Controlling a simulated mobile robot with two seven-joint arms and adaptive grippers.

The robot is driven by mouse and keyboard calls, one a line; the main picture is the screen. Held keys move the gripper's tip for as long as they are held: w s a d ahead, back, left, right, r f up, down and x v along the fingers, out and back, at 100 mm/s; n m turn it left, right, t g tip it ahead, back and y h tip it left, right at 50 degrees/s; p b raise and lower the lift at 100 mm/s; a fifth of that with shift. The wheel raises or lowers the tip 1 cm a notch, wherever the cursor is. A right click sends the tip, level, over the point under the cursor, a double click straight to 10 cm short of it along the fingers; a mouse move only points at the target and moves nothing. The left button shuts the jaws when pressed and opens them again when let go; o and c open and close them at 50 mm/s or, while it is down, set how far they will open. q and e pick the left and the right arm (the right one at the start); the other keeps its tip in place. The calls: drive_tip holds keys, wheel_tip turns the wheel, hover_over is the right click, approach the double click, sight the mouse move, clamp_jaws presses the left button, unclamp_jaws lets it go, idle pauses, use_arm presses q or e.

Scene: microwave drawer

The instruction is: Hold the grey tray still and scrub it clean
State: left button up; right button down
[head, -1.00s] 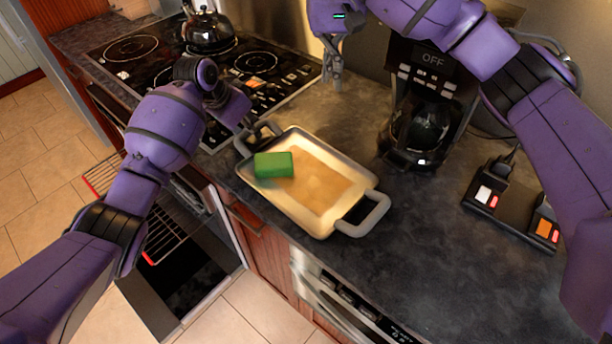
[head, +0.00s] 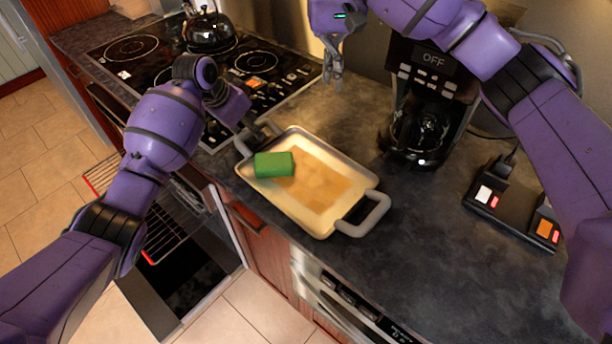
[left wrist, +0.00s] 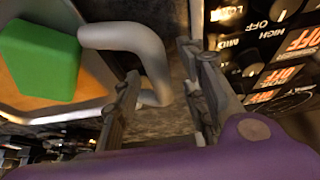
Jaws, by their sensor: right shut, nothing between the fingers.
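The grey-rimmed tray (head: 352,181) lies on the dark counter, with brown soiling over its cream inside. A green sponge (head: 274,164) sits in its far left part and also shows in the left wrist view (left wrist: 38,58). My left gripper (head: 262,130) is at the tray's far left handle, partly hidden behind my wrist in the head view. In the left wrist view its fingers (left wrist: 160,95) are apart, with the grey handle (left wrist: 150,50) reaching between them and a gap on the right. My right gripper (head: 334,82) is shut and empty, above the counter behind the tray.
A coffee maker (head: 425,105) stands right of the tray, with a black switch box (head: 514,212) farther right. The stove (head: 150,62) with a kettle (head: 208,30) is at the back left. An open oven (head: 180,240) is below the counter. The counter's front right is clear.

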use_arm(q)
drive_tip(key=v, duration=1.1)
drive_tip(key=shift+r, duration=0.3)
drive_tip(key=shift+a, duration=0.1)
